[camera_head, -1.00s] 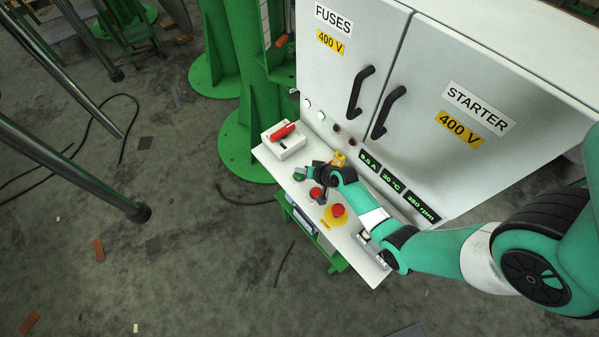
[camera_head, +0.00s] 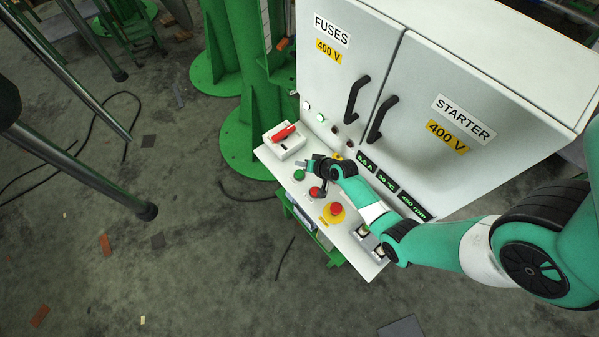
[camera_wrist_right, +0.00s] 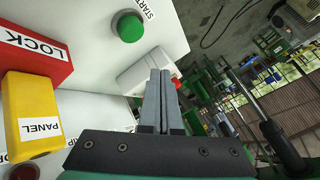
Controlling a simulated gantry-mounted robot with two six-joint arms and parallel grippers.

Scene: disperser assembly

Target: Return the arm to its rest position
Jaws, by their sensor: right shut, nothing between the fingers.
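My right arm (camera_head: 440,245) reaches in from the right over the control panel (camera_head: 345,240). Its gripper (camera_head: 310,163) is above the panel's far left part, near the green button (camera_head: 299,175). In the right wrist view the two gripper fingers (camera_wrist_right: 162,82) are together with nothing between them. They stand apart from the green START button (camera_wrist_right: 130,28). My left gripper does not show.
The grey cabinet (camera_head: 420,75) with two black handles rises behind the panel. A white box with a red lever (camera_head: 284,132) and a red stop button (camera_head: 336,209) are on the panel. The wrist view shows a red LOCK block (camera_wrist_right: 38,62) and a yellow PANEL block (camera_wrist_right: 35,118).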

